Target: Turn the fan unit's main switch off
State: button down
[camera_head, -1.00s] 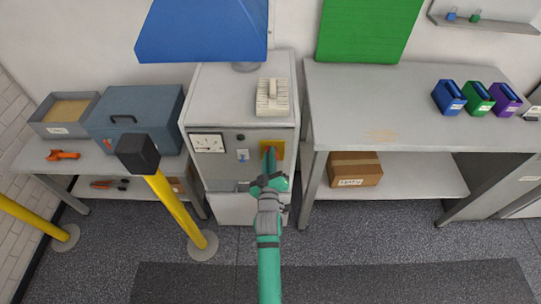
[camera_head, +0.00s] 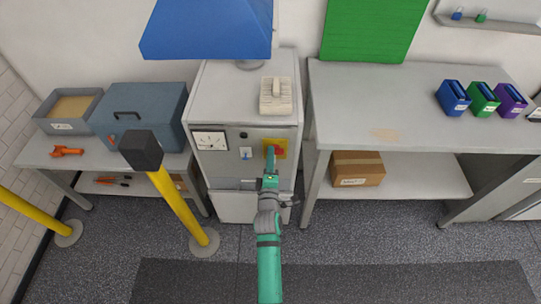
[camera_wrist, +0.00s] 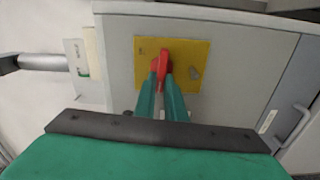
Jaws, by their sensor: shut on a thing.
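The main switch is a red rotary handle (camera_wrist: 162,64) on a yellow plate (camera_wrist: 195,50), on the front of the grey fan unit (camera_head: 222,172). My gripper (camera_wrist: 162,80) is shut on the red handle, one green finger on each side. In the wrist view the handle looks close to upright, with a slight lean. In the head view the red handle (camera_head: 280,149) shows beside my fingers, on the yellow plate (camera_head: 269,143). My fingers hide the lower part of the handle.
A yellow post (camera_head: 178,205) with a dark top stands at left front. A workbench (camera_head: 350,105) stands at right. The floor in front is clear.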

jog(key=shift+n, duration=0.6)
jog(key=c, duration=1.8)
grip_release()
jog(key=shift+w+a, duration=0.1)
jog(key=shift+f, duration=0.1)
jog(key=s, duration=1)
jog(key=shift+s, duration=0.4)
